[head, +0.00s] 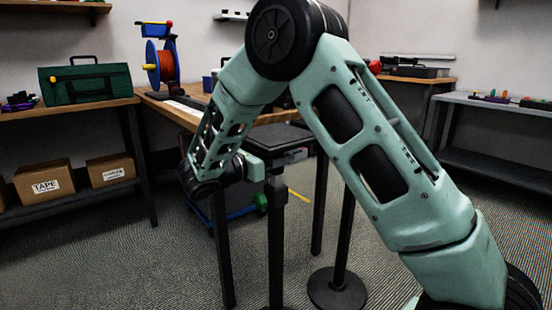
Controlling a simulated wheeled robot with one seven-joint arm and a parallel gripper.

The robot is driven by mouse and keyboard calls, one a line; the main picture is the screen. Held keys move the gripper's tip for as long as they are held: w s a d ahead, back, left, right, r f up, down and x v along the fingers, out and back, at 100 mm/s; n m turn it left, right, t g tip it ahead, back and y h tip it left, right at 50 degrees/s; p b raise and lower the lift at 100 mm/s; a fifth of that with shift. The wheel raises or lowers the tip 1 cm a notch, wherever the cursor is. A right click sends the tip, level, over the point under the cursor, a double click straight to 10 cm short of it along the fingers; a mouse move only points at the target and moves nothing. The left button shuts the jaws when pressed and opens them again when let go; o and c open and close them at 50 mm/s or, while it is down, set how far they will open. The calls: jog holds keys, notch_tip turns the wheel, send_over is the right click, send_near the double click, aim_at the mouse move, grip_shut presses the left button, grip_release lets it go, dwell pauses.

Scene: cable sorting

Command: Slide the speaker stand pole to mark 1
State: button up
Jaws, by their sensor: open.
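A dark upright pole (276,245) with a collar near its top stands in the lower middle of the head view. Its foot is cut off by the bottom edge. A second dark pole (344,235) on a round black base (337,290) stands to its right, its top hidden behind my arm. I cannot tell for sure which is the speaker stand, and no mark 1 can be read. My gripper (256,168) is at the end of my pale green arm, close to the top of the collared pole. It is open; whether it touches the pole cannot be told.
A small dark-topped table (280,137) stands behind the poles. A workbench (190,116) with an orange cable reel (168,66) is behind it. A left bench (65,113) holds a green toolbox (86,84). A yellow floor line (298,194) shows between the legs. Carpet at lower left is clear.

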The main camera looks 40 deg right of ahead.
aim_at(272, 133)
grip_shut()
notch_tip(272, 133, up, 6)
jog(key=p, duration=0.8)
jog(key=shift+r, duration=0.15)
grip_release()
jog(key=a+p, duration=0.3)
jog(key=a, duration=1.4)
jog(key=shift+s+a, duration=0.25)
jog(key=shift+s, duration=0.05)
